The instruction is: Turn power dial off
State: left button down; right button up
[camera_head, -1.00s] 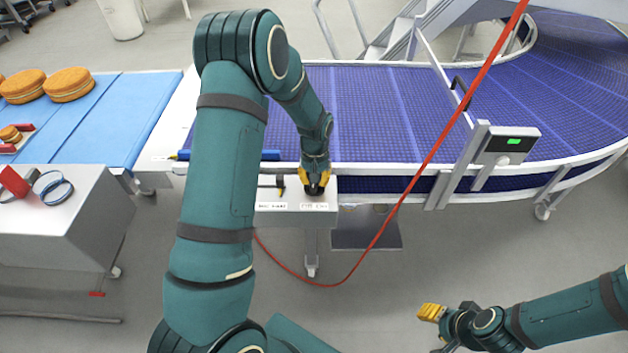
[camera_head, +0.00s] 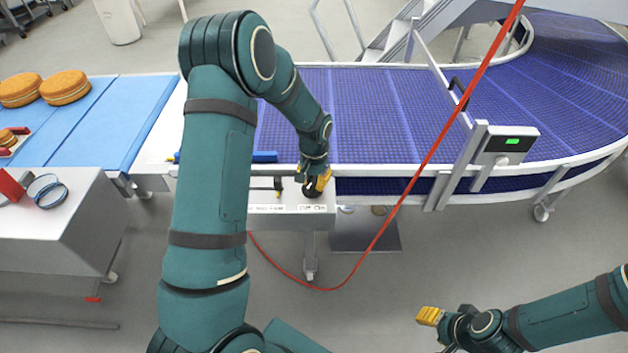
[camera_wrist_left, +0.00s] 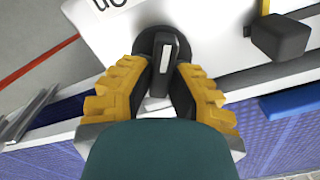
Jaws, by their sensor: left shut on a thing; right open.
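The power dial (camera_head: 312,190) is a black round knob on top of a grey control box (camera_head: 290,224) at the front edge of the blue conveyor. In the left wrist view the dial (camera_wrist_left: 163,52) shows a raised black grip bar with a pale mark, on a white plate with partly seen lettering. My left gripper (camera_head: 318,182) is shut on the dial, its yellow fingers (camera_wrist_left: 160,95) on either side of the bar. The fingers hide part of the dial. My right gripper (camera_head: 432,330) is open and empty over the floor at lower right.
A black lever-like control (camera_head: 278,186) stands left of the dial; its black block (camera_wrist_left: 280,38) is close to my left fingers. A red cable (camera_head: 400,203) hangs across the front. A grey cabinet (camera_head: 85,225) stands at left.

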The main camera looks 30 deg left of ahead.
aim_at(314, 180)
pick_arm(q)
jog(key=shift+s+f, duration=0.1)
jog(key=c, duration=0.9)
grip_release()
notch_tip(314, 180, up, 12)
